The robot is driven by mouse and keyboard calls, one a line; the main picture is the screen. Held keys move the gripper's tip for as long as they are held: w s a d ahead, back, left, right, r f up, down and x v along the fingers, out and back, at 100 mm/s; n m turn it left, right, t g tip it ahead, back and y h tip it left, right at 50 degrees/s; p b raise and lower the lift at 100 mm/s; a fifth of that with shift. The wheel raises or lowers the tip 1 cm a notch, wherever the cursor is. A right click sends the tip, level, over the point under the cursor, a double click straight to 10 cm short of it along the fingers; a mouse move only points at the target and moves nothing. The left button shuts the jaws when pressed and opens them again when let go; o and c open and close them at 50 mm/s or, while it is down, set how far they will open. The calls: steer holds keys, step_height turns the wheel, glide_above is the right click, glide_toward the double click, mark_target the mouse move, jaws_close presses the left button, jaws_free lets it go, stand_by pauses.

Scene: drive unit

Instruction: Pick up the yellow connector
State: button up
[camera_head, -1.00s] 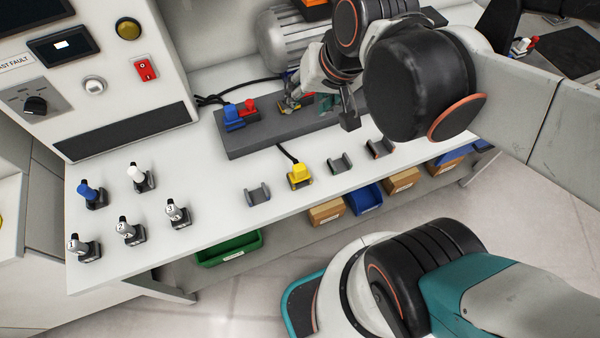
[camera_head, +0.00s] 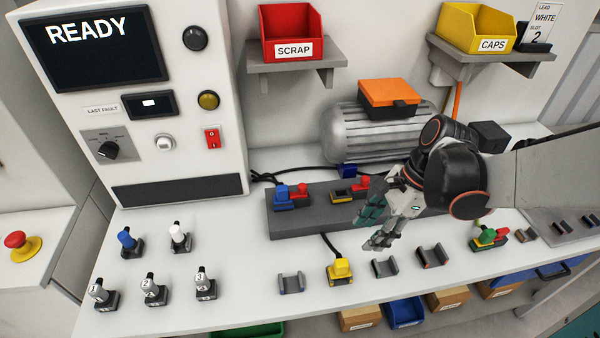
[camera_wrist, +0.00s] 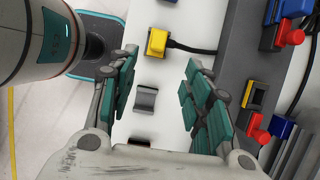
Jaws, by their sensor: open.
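The yellow connector (camera_head: 340,270) sits in a small dark holder near the front edge of the white bench, with a black cable running back from it. In the wrist view the yellow connector (camera_wrist: 157,42) lies beyond the fingertips, left of the middle of the gap. My gripper (camera_head: 374,222) is open and empty, behind and to the right of the connector, above the bench by the front of the grey block. In the wrist view my gripper (camera_wrist: 160,65) shows both fingers spread apart, with nothing between them touching the pads.
Empty holders (camera_head: 291,283) and (camera_head: 385,268) flank the connector. The grey block (camera_head: 310,222) behind carries blue and red connectors. A green and red connector (camera_head: 489,238) stands at right. Several numbered plugs (camera_head: 155,290) stand at front left.

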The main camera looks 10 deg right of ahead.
mark_target(342, 261)
steer(key=b+x, duration=0.2)
steer(key=x, duration=0.5)
steer(key=shift+f, duration=0.2)
steer(key=shift+a+b+x, duration=0.15)
steer(key=shift+b+x, duration=0.6)
steer(key=shift+x, duration=0.75)
steer(key=shift+a+b+x, duration=0.15)
steer(key=shift+b+x, duration=0.6)
steer(key=shift+x, duration=0.75)
steer(key=shift+s+r, duration=0.15)
steer(key=shift+r, duration=0.1)
jaws_close()
